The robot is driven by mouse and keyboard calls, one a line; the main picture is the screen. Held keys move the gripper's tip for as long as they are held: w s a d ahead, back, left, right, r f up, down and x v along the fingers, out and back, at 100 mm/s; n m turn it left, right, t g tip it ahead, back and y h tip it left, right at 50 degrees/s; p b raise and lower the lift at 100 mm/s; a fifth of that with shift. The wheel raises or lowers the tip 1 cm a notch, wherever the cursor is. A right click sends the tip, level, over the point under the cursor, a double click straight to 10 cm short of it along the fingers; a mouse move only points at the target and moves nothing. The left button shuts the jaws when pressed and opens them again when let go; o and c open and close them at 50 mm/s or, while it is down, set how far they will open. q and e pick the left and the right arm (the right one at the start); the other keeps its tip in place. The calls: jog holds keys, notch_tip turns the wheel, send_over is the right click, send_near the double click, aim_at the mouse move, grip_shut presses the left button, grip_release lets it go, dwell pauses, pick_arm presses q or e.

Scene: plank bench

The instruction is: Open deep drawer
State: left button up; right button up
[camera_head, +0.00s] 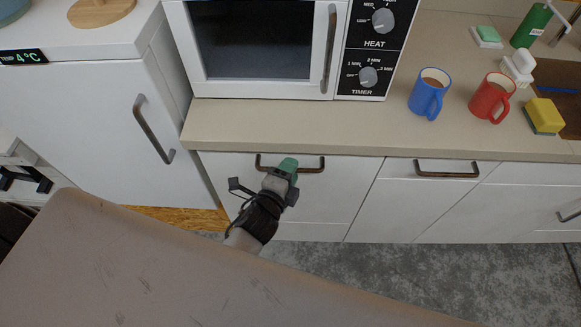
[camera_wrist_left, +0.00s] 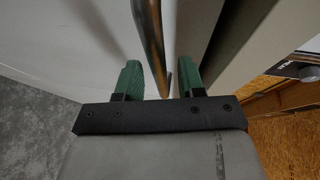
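The deep drawer (camera_head: 310,205) is a white front under the microwave, with a dark, worn bar handle (camera_head: 312,163). It looks shut, level with the fronts beside it. My left gripper (camera_head: 286,166), with green fingertips, is at the middle of this handle and covers part of it. In the left wrist view, the two green fingers (camera_wrist_left: 160,80) stand apart with the handle (camera_wrist_left: 152,40) passing between them. Gaps show between the fingers and the bar, so the gripper is open around it. My right gripper is not in view.
A microwave (camera_head: 265,45) stands on the beige counter (camera_head: 290,125) above. A blue mug (camera_head: 426,100), a red mug (camera_head: 487,100) and a yellow sponge (camera_head: 545,115) are on the right. A white fridge (camera_head: 90,110) is on the left.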

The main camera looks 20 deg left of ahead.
pick_arm(q)
jog(key=shift+w, duration=0.4)
jog(key=shift+c, duration=0.5)
grip_shut()
jog(key=shift+d+f, duration=0.1)
